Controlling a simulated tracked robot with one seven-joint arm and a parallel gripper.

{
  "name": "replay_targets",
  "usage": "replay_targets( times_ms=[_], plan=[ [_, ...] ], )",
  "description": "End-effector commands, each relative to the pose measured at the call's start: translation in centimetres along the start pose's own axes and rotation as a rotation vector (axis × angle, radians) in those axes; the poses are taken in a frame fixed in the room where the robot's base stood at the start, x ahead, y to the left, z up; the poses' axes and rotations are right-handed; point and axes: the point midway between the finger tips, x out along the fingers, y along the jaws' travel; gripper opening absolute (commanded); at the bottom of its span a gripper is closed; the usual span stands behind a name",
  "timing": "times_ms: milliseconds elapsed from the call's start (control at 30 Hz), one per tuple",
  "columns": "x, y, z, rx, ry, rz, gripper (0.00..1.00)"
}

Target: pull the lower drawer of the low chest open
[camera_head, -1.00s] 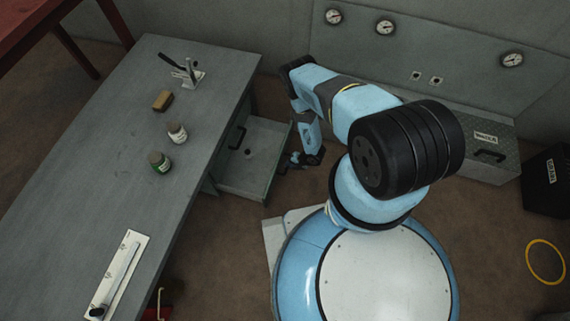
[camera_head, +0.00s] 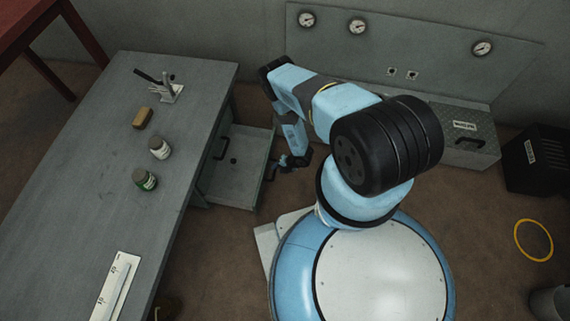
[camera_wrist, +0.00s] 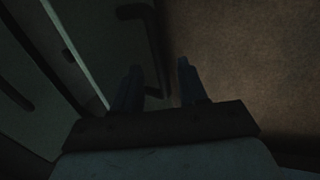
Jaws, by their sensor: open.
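The low chest (camera_head: 192,110) is the grey bench-like unit at the left in the head view. Its lower drawer (camera_head: 236,178) stands well open, below a closed front with a dark handle (camera_head: 219,148). A small dark spot shows on its floor. My gripper (camera_head: 279,172) is low at the outer side of the drawer front. In the wrist view, my gripper (camera_wrist: 158,75) is open, and the dark drawer handle (camera_wrist: 154,45) runs down between its fingers, close to the drawer front (camera_wrist: 105,40). Whether the fingers touch the handle I cannot tell.
On the chest top are a tool stand (camera_head: 168,88), a brown block (camera_head: 142,118), two jars (camera_head: 160,148) and a white strip (camera_head: 117,285). A metal case (camera_head: 455,145) and a black bin (camera_head: 537,160) stand at right. Bare floor (camera_head: 480,225) lies at right.

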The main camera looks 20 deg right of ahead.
Motion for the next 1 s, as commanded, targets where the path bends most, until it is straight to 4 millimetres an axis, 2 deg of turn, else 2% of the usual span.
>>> replay_targets(
  times_ms=[300, 533, 733, 1000],
  plan=[
    [-6.2, 0.1, 0.2, 0.002, -0.002, 0.0, 0.42],
    [-10.1, 0.1, 0.3, 0.001, -0.002, 0.001, 0.42],
    [-11.8, 0.1, 0.3, 0.001, -0.002, 0.001, 0.42],
    [-12.1, 0.1, 0.3, 0.0, -0.002, 0.002, 0.42]
  ],
)
